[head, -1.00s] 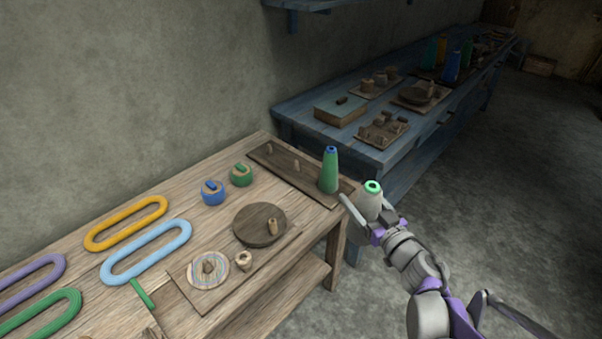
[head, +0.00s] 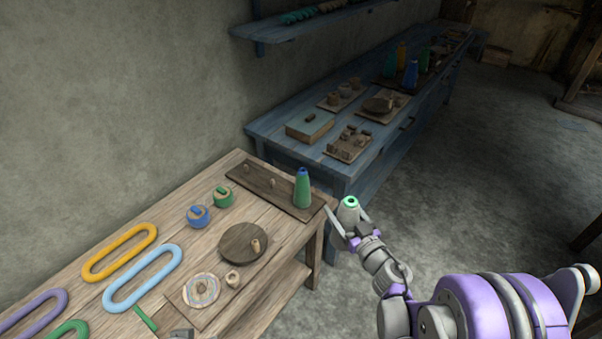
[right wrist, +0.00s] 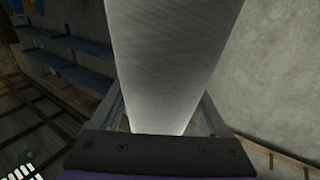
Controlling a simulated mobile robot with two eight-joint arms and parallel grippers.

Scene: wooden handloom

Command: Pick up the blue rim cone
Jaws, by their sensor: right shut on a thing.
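My right gripper (head: 347,214) is shut on a pale cone (head: 349,203) with a green rim. It holds it roughly upright, clear of the wooden table's right end. In the right wrist view the pale cone (right wrist: 170,60) fills the middle between the fingers; its rim is out of view there. A green cone with a blue top (head: 302,190) stands on a dark board (head: 268,188) at the table's far right corner, to the left of the right gripper and apart from it. Only a small grey part, perhaps of my left gripper, shows at the bottom edge.
The wooden table (head: 190,245) also holds blue and green spools, a round dark disc (head: 243,243) and several yarn loops. Behind, a blue bench (head: 290,130) carries boards, a box and several coloured cones. Open floor lies to the right.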

